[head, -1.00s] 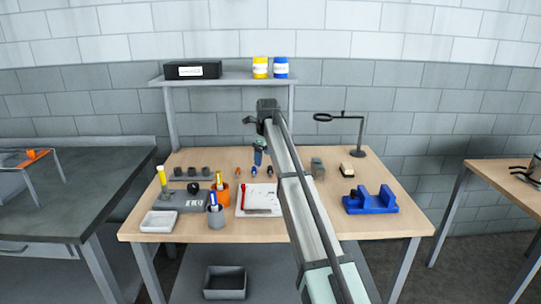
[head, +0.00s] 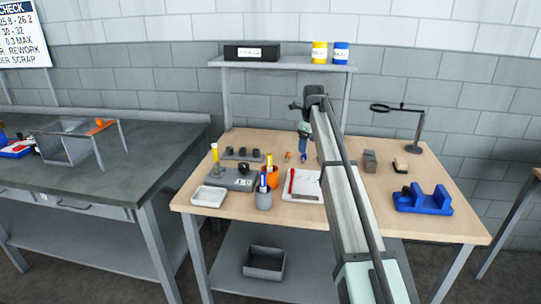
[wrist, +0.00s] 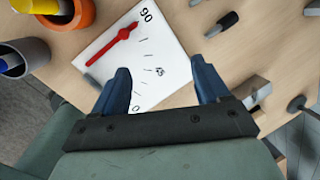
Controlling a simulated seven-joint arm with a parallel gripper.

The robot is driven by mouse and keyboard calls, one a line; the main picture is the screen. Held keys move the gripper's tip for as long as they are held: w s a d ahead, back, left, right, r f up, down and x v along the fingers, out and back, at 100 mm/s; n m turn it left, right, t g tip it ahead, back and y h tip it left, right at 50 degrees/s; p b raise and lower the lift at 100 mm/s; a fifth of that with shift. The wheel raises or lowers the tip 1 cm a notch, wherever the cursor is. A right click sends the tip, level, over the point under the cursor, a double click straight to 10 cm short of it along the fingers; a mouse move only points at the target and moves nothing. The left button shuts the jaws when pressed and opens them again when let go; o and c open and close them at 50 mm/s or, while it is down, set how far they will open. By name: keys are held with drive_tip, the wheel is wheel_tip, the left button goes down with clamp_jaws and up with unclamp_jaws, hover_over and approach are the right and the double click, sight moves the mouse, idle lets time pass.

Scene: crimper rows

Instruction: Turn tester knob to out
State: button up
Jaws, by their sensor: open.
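The grey tester-like block (head: 226,183) stands at the left of the wooden table in the head view, with a small pale display. A dark round knob (head: 244,168) sits on its top; its setting is too small to read. A yellow-topped post (head: 214,153) stands at its left end. My gripper (head: 304,153) is to the right of the block, pointing down above the table's middle. In the wrist view its two blue fingers (wrist: 160,63) are apart and empty, over a white dial plate (wrist: 165,58). The plate's red pointer (wrist: 112,44) lies near the 90 mark. The knob is not in the wrist view.
An orange cup (head: 270,179) and a grey cup (head: 264,201) with markers stand between block and dial plate. A white tray (head: 208,196) lies in front. A blue fixture (head: 422,202) and a magnifier stand (head: 417,130) are right. A shelf (head: 282,65) spans the back.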

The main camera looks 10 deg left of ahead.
drive_tip(key=s+a+r+n+y, duration=0.1)
drive_tip(key=s+a, duration=0.1)
drive_tip(key=a, duration=1)
drive_tip(key=n+g+y, duration=0.1)
drive_tip(key=g+y, duration=0.1)
drive_tip(key=y, duration=0.1)
approach(244, 165)
drive_tip(key=x, duration=0.8)
drive_tip(key=shift+w+a+f, duration=0.1)
drive_tip(key=shift+a+f, duration=0.1)
drive_tip(key=shift+f, duration=0.1)
drive_tip(key=c, duration=1)
